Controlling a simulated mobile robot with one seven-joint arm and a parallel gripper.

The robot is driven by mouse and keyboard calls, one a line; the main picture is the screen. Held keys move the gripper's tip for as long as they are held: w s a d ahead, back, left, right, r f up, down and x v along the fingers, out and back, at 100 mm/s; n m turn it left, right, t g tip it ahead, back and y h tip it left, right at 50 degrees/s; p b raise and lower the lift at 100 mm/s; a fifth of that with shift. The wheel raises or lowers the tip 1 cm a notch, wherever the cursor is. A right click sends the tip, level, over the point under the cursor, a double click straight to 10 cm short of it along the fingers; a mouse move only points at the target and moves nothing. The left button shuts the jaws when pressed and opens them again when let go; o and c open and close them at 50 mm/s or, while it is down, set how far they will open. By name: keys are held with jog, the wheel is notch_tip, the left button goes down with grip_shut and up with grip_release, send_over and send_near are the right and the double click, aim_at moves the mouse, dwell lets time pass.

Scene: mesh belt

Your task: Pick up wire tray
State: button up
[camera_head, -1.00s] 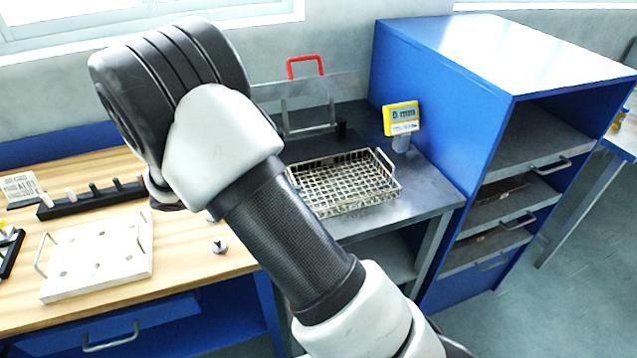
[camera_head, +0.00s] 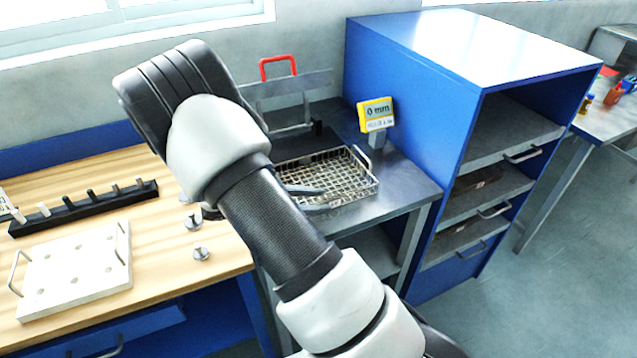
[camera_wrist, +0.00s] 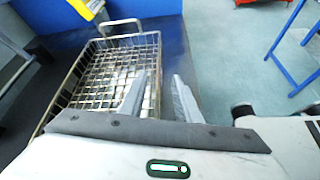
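The wire tray (camera_head: 350,170) is a shallow mesh basket with raised end handles. It sits on the dark metal bench top, and my arm covers its left end in the head view. In the wrist view the wire tray (camera_wrist: 112,72) lies ahead and to the left of my gripper (camera_wrist: 158,88). The two grey fingers are apart with nothing between them. In the head view my gripper (camera_head: 312,199) shows over the tray's near left part, mostly behind my arm. I cannot tell whether the fingers touch the tray.
A yellow gauge (camera_head: 376,113) reading 0 mm stands behind the tray. A red-handled frame (camera_head: 278,67) is at the back. A blue cabinet (camera_head: 405,75) with shelves closes off the right. A white plate with handles (camera_head: 75,272) lies on the wooden bench, left.

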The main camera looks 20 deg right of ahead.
aim_at(327, 201)
jog(key=x, duration=0.4)
jog(key=shift+f, duration=0.1)
jog(key=shift+a, duration=0.1)
jog(key=shift+c, duration=0.3)
grip_shut()
